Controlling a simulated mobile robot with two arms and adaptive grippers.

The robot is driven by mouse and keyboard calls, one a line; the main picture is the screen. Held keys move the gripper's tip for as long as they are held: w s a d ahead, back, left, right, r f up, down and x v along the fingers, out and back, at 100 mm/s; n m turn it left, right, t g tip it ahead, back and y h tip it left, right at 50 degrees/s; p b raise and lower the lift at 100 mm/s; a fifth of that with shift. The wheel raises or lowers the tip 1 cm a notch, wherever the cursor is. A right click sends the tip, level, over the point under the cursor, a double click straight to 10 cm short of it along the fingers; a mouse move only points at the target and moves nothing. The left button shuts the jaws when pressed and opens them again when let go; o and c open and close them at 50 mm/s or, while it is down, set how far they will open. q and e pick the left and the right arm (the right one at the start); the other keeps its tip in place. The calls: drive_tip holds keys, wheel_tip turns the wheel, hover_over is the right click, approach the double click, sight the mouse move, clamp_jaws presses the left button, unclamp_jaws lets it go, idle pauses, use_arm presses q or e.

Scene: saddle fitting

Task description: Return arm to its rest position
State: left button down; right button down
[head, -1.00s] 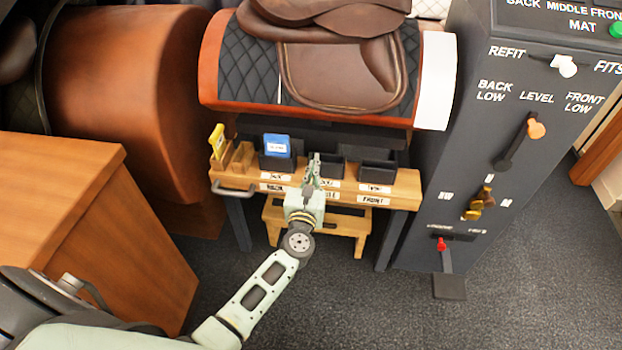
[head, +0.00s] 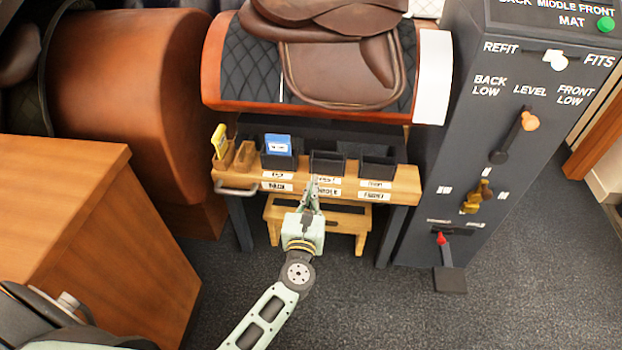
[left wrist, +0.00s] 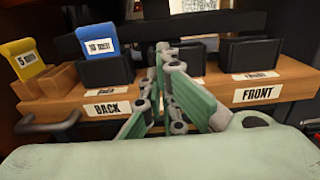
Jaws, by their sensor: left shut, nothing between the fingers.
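My left gripper (head: 312,188) is shut and empty in front of the wooden shelf (head: 405,185), by its middle label. It also shows in the left wrist view (left wrist: 163,62), its fingers together in front of the bins and covering part of the middle one. My left arm (head: 268,312) reaches in from the bottom of the head view. My right gripper is not in view.
The shelf carries black bins (head: 379,170), a blue card (head: 278,144) in the left bin and a yellow card (head: 219,140) in a wooden holder. A brown saddle (head: 340,75) sits above. A grey control panel (head: 440,140) stands right, a wooden cabinet (head: 60,190) left.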

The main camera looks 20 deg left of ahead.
use_arm(q)
drive_tip(key=shift+v, duration=2.8)
